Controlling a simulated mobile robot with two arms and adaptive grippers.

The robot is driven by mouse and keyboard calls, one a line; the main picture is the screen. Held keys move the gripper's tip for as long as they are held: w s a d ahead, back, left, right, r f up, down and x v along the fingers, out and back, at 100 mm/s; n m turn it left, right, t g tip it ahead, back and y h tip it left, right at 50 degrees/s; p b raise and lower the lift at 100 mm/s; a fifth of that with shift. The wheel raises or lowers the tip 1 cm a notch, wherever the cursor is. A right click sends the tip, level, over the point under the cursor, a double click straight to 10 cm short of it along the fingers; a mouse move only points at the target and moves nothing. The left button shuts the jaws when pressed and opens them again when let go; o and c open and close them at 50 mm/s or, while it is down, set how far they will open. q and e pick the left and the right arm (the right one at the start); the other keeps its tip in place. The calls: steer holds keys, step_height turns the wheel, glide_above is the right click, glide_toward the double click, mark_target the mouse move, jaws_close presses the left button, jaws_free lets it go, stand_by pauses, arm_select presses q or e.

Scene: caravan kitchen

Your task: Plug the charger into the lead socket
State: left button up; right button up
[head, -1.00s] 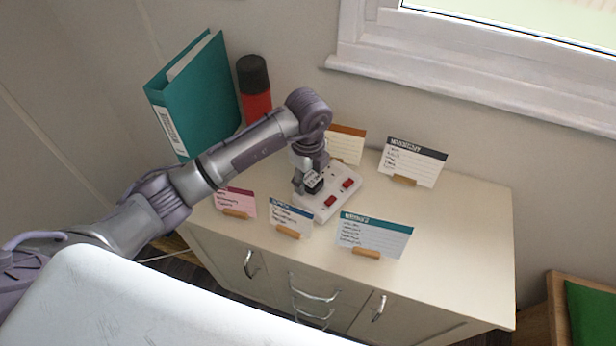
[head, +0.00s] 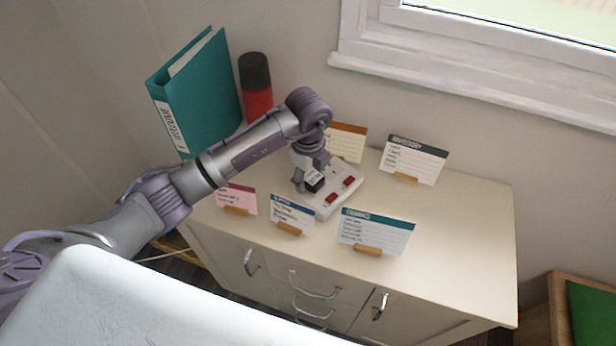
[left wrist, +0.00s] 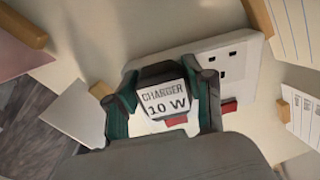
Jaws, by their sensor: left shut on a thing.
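The charger (head: 314,181) is a small black block with a white label. In the left wrist view the label of the charger (left wrist: 165,100) reads "CHARGER 10 W". My left gripper (head: 309,181) is shut on it, with one finger on each side. The white socket strip (head: 345,190) with red switches lies on the cabinet top under the charger. In the left wrist view a bare outlet of the strip (left wrist: 232,62) shows beside the charger. The charger is over or against another outlet; its pins are hidden, so I cannot tell whether they are in. My right gripper is not in view.
Several cards in wooden holders stand around the strip, including a teal-topped card (head: 375,232) and a blue-topped card (head: 291,214). A teal binder (head: 200,95) and a red bottle with black cap (head: 256,88) stand behind. The cabinet top (head: 465,215) is clear at right.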

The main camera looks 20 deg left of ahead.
arm_select(q)
steer(key=shift+s+f, duration=0.4)
steer(key=shift+f, duration=0.35)
steer(key=o, duration=1.2)
steer(key=shift+w+f, duration=0.15)
steer(key=shift+w, duration=0.05)
steer(key=shift+o, duration=0.3)
steer(key=shift+w+d, duration=0.1)
steer(key=shift+w, duration=0.15)
steer(key=shift+s+r, duration=0.1)
steer(key=shift+r, duration=0.1)
steer(key=shift+r, duration=0.1)
step_height(320, 180, up, 12)
steer(key=shift+f, duration=0.1)
